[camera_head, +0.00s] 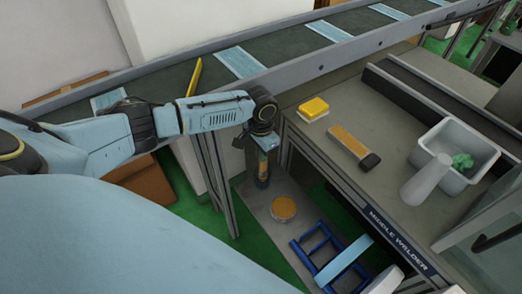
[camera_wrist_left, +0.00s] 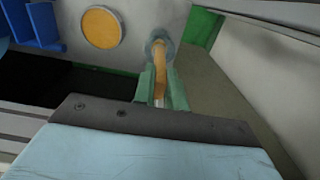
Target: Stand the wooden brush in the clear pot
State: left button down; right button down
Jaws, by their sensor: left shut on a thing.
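The wooden brush (camera_wrist_left: 158,85) shows in the left wrist view as an orange-brown handle between the green fingers of my left gripper (camera_wrist_left: 162,88), which is shut on it. The brush points away from the gripper, and its far end appears inside the grey, see-through rim of the clear pot (camera_wrist_left: 160,37). I cannot tell whether it touches the bottom. In the head view my left gripper (camera_head: 264,147) points down over the low grey surface, and the brush and pot are small and dark beneath it. My right gripper is not in view.
A round orange-topped thing (camera_head: 284,208) and a blue rack (camera_head: 325,250) stand nearby. The bench on the right holds a yellow block (camera_head: 313,108), an orange block with a dark end (camera_head: 352,147) and a grey bin (camera_head: 455,150). A conveyor (camera_head: 285,50) runs behind.

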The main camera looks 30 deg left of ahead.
pick_arm(q)
jog(key=c, duration=1.4)
grip_release()
jog(key=shift+o, duration=0.2)
notch_tip(320, 180, up, 14)
jog(key=p, duration=0.2)
jog(key=shift+f, duration=0.25)
